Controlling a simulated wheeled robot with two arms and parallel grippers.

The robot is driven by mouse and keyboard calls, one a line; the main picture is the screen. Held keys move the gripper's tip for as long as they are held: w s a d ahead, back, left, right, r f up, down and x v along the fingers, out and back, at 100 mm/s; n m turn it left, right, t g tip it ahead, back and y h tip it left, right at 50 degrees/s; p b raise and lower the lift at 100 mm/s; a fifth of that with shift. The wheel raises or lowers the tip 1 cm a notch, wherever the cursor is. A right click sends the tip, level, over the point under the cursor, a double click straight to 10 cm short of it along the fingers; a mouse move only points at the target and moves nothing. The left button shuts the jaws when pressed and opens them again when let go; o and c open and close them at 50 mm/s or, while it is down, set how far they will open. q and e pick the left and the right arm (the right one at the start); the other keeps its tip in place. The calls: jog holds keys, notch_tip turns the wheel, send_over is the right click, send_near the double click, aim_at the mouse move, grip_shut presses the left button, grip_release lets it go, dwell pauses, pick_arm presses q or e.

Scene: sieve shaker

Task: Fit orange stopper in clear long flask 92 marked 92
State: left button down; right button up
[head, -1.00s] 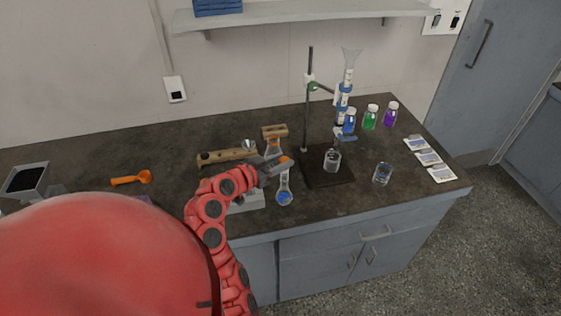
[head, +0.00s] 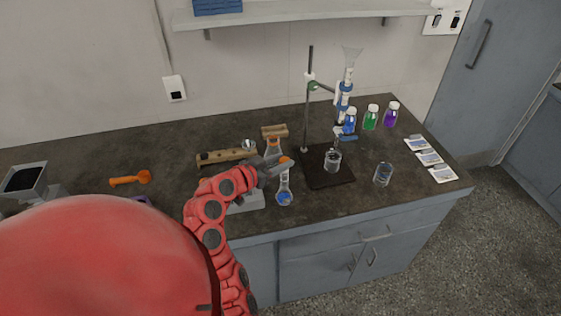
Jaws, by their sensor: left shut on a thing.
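The clear long flask (head: 285,192) stands upright on the dark bench, with blue liquid in its round bulb. Any mark on it is too small to read. The orange stopper (head: 287,159) shows at the top of the flask's neck, between the fingertips of my left gripper (head: 280,163). My left gripper is shut on the stopper. The fingers partly cover the stopper and neck, and I cannot tell how deep the stopper sits. My right gripper is not in view.
A stand (head: 307,100) with a clamped column and a beaker (head: 333,160) is right of the flask. Another beaker (head: 383,174) is farther right. A wooden rack (head: 227,156) and orange scoop (head: 130,179) lie left. Bench front right of the flask is clear.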

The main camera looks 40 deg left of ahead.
pick_arm(q)
jog(key=shift+f+b, duration=0.1)
jog(key=shift+b, duration=1)
dwell(1.4)
jog(key=shift+c, duration=2.2)
grip_release()
notch_tip(320, 180, up, 6)
jog(key=p, duration=0.1)
